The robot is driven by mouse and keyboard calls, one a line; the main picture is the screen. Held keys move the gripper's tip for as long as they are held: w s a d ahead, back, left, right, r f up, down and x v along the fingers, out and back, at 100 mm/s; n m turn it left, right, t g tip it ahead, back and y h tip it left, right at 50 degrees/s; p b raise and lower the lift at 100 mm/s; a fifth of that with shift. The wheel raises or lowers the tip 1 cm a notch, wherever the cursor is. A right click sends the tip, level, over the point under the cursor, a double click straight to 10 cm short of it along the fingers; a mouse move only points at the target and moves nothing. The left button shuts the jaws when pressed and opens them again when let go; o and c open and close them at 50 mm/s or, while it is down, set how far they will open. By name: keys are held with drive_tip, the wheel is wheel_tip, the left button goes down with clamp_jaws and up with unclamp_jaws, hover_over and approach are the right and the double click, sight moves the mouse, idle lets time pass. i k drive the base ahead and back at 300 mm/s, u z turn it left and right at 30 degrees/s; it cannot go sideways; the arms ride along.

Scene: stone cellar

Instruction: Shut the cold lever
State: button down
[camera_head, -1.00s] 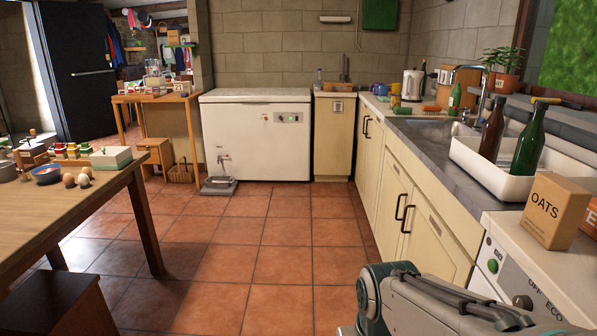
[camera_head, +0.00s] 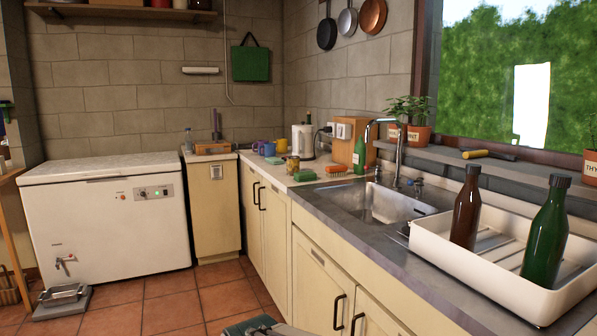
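The sink tap (camera_head: 400,150) is a tall chrome gooseneck at the back edge of the steel sink (camera_head: 375,203), right of centre. A small handle with a bluish tint (camera_head: 418,184) stands at the right of its base and looks like the cold lever. It is too small to tell how far it is turned. Whether water runs from the spout cannot be made out. Only a piece of my arm shows at the bottom edge, well short of the sink. My gripper is out of view.
A white drying tray (camera_head: 480,275) with a brown bottle (camera_head: 466,207) and a green bottle (camera_head: 545,232) stands right of the sink. Potted herbs (camera_head: 408,115) and a yellow-handled tool (camera_head: 487,154) lie along the sill. The floor (camera_head: 170,305) before the cabinets is clear.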

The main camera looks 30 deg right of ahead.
sight(419, 180)
drive_tip(key=i, duration=2)
drive_tip(key=z, duration=2.3)
